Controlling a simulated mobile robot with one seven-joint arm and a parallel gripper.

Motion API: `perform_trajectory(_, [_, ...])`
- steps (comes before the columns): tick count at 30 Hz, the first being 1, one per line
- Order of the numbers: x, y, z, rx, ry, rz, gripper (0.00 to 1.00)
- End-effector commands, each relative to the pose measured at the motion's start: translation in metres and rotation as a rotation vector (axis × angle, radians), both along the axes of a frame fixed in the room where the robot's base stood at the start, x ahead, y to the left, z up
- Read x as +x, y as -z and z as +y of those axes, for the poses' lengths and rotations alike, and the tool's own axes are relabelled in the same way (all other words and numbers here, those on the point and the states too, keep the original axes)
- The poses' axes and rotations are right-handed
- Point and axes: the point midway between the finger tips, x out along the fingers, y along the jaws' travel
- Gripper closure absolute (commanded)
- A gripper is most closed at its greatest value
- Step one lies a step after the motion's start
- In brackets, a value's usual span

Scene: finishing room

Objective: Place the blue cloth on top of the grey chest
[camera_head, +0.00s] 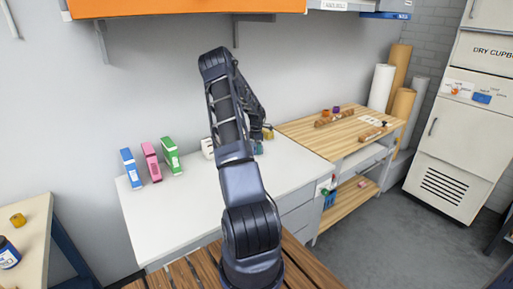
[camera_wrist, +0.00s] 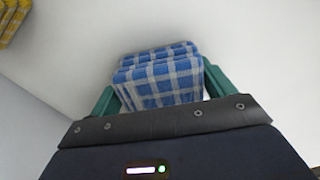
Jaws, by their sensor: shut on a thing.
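The blue cloth (camera_wrist: 160,78) is folded, with blue and white checks. In the wrist view it sits between the green fingers of my gripper (camera_wrist: 158,82), which is shut on it. A pale surface shows behind the cloth; I cannot tell whether they touch. In the head view my arm hides most of my gripper, and a bit of its green (camera_head: 258,147) shows over the white worktop (camera_head: 180,217). Grey drawers (camera_head: 297,218) show under the worktop's right end. I cannot tell whether these are the grey chest.
A yellow checked cloth (camera_wrist: 12,20) lies at the wrist view's upper left. Blue (camera_head: 131,169), pink (camera_head: 151,162) and green (camera_head: 171,156) boxes stand on the worktop's left. A wooden bench (camera_head: 335,138) stands right. An orange shelf (camera_head: 185,8) hangs above.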

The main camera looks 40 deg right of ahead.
Motion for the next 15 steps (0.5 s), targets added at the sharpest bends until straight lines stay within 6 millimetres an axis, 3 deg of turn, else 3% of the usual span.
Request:
perform_trajectory(9, [-0.0001,0.002,-0.0006,0.0,0.0,-0.001,0.42])
perform_trajectory(10, [-0.0001,0.0016,-0.0005,-0.001,0.0,-0.001,0.13])
perform_trajectory(12, [0.0,0.0015,-0.0003,-0.001,0.0,-0.001,0.0])
perform_trajectory(15, [0.0,0.0015,-0.0002,0.0,0.0,-0.001,0.0])
